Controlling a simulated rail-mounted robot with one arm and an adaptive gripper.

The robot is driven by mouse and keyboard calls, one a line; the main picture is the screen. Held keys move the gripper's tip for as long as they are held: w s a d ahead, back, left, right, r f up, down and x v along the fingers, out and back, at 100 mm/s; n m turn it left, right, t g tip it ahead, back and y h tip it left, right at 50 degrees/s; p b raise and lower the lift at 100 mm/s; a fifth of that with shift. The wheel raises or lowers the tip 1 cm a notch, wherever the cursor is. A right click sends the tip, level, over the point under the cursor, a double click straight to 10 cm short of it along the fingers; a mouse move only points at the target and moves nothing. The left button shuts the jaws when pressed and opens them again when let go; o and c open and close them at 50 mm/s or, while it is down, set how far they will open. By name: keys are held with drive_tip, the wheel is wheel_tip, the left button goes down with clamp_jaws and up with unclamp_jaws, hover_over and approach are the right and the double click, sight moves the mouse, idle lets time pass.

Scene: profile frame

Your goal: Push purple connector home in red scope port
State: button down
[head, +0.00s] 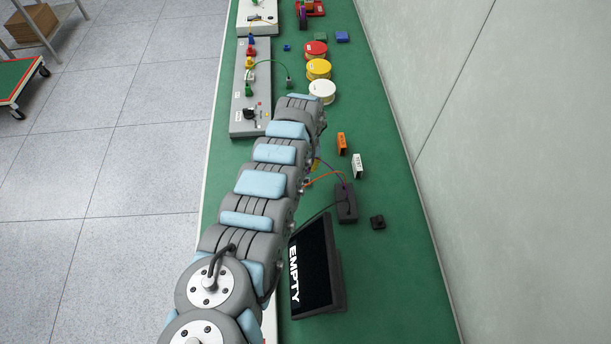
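A black screen (314,270) reading "EMPTY" stands on the green bench at the front, partly behind my arm. An orange lead and a darker, purplish lead run from a black box (346,203) toward the area behind my arm. My gripper is hidden behind the arm's far links. I cannot see whether it holds anything.
A grey panel (238,122) with coloured plugs and a green lead lies left of my arm. Red (316,49), yellow (319,69) and white (322,91) round spools stand beyond. Orange (341,143) and white (357,165) blocks sit to the right. A wall bounds the bench's right side.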

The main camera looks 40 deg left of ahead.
drive_tip(key=shift+r+p, duration=0.35)
drive_tip(key=shift+r, duration=0.1)
drive_tip(key=shift+s+p, duration=0.15)
drive_tip(key=shift+p, duration=0.35)
drive_tip(key=shift+s+d+r+p, duration=0.15)
drive_tip(key=shift+s+p, duration=1.15)
drive_tip(key=shift+p, duration=1.4)
drive_tip(key=shift+s+d+f+p, duration=0.15)
drive_tip(key=shift+s+p, duration=1.15)
drive_tip(key=shift+p, duration=1.4)
drive_tip(key=shift+s, duration=0.15)
drive_tip(key=shift+s+d+p, duration=0.45)
drive_tip(key=shift+s+p, duration=1.3)
drive_tip(key=shift+s, duration=2.35)
drive_tip(key=shift+s+d+p, duration=0.45)
drive_tip(key=shift+s+p, duration=1.35)
drive_tip(key=shift+s, duration=2.25)
drive_tip(key=shift+s+d+p, duration=0.45)
drive_tip(key=shift+s+p, duration=1.3)
drive_tip(key=shift+s, duration=2.35)
